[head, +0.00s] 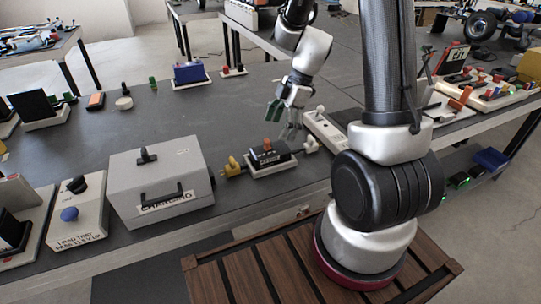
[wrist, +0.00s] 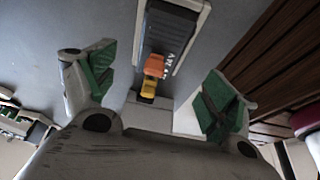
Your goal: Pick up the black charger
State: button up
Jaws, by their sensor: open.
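A black box with an orange piece on top, which looks like the black charger (head: 262,161), sits on a white base on the table in the head view. A yellow connector (head: 232,166) is at its left and a white one (head: 310,146) at its right. My gripper (head: 286,112) is open and empty above and behind the box. In the wrist view, a black ribbed block (wrist: 172,32) on a pale base lies ahead between the green-padded fingers of my gripper (wrist: 158,88), apart from both. An orange and yellow piece (wrist: 152,75) is at its near end. I cannot tell whether it is the same box.
A grey case (head: 160,180) with a black handle stands to the left. A white power strip (head: 325,133) lies to the right, close to my arm. A blue box (head: 188,73) is farther back. The table's middle is mostly clear. A wooden slatted platform (head: 235,275) is in front.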

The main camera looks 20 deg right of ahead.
aim_at(272, 149)
jog(key=x, duration=0.7)
jog(key=shift+f, duration=0.4)
jog(key=shift+c, duration=0.2)
jog(key=c, duration=1.4)
jog(key=shift+r, duration=0.1)
